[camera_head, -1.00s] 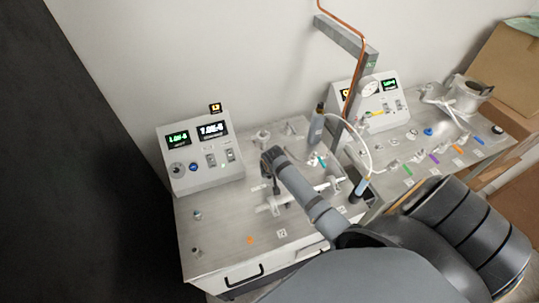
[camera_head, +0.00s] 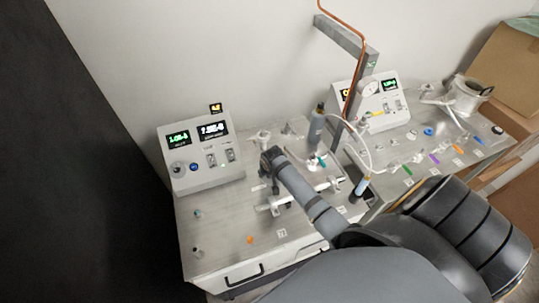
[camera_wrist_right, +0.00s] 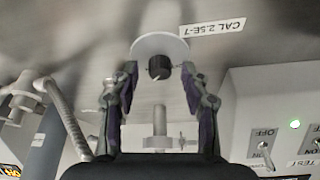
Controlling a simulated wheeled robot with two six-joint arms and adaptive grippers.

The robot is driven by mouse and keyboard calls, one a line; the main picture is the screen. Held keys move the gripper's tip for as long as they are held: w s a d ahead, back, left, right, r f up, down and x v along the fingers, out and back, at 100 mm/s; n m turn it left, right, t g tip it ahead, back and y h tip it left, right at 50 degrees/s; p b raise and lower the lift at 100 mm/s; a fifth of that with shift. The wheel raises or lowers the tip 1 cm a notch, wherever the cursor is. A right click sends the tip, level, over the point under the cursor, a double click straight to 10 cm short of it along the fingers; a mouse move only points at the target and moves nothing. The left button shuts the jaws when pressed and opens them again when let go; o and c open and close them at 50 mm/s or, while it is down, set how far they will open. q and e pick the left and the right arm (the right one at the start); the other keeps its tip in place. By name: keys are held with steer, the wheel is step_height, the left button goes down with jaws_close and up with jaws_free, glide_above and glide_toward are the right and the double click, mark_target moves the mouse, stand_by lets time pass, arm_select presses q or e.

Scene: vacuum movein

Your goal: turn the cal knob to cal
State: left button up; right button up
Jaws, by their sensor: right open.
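The cal knob (camera_wrist_right: 160,68) is a small dark cylinder on a round white disc (camera_wrist_right: 160,46) in the right wrist view. A tilted label reading "CAL 2.5E-7" (camera_wrist_right: 213,25) is beside the disc. My right gripper (camera_wrist_right: 159,72) is open, with one finger on each side of the knob. Small gaps seem to show between the fingers and the knob; I cannot tell their depth. In the head view my right gripper (camera_head: 272,160) is over the left bench, and I cannot make out the knob there. My left gripper is not in view.
A grey console (camera_head: 199,155) with lit displays stands at the bench's back left; its switches (camera_wrist_right: 265,150) show in the wrist view. A post with copper tube (camera_head: 357,75) and a grey cylinder (camera_head: 317,125) stand right of the gripper. The front-left bench top (camera_head: 225,225) is mostly clear.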

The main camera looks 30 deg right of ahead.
steer(key=v, duration=1.2)
